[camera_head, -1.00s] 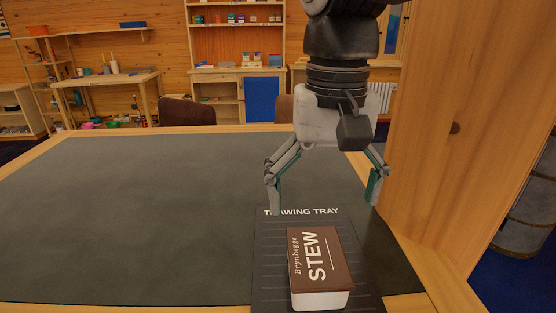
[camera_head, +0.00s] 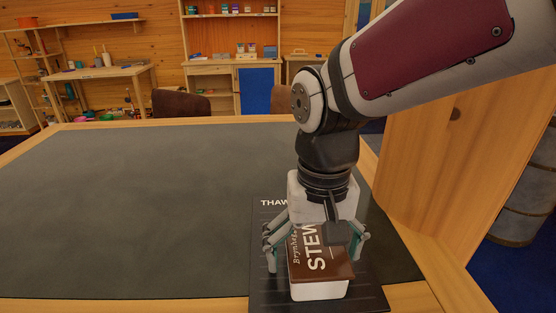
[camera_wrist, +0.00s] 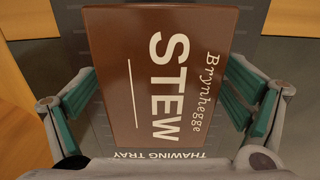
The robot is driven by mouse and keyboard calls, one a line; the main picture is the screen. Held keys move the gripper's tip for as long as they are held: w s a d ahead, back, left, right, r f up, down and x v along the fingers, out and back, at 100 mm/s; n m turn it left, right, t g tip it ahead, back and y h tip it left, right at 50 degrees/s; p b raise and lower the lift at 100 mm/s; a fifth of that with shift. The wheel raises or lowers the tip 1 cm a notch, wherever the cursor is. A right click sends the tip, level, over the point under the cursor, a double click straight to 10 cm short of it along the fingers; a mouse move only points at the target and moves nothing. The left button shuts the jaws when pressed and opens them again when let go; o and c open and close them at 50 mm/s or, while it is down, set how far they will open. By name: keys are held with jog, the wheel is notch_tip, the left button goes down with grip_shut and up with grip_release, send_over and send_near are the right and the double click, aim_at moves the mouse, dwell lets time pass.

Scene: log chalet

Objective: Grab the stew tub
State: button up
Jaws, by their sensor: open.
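The stew tub (camera_head: 322,268) is a box-like tub with white sides and a brown lid reading "Brynhegge STEW". It lies on the dark thawing tray (camera_head: 262,292) at the near right of the table. In the wrist view the tub's lid (camera_wrist: 160,80) fills the middle, with the tray (camera_wrist: 100,130) around it. My gripper (camera_head: 315,252) is open and low over the tub, one finger on each side of it. In the wrist view the teal-padded fingers of my gripper (camera_wrist: 165,108) stand apart from the lid's left and right edges. My gripper hides part of the lid in the head view.
The grey-topped table (camera_head: 150,210) is clear left of the tray. A wooden post (camera_head: 455,170) rises close on the right, by the table's edge. A brown chair (camera_head: 180,104) stands at the far side. Shelves and a workbench line the back wall.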

jog(key=shift+f, duration=0.15)
jog(key=c, duration=1.8)
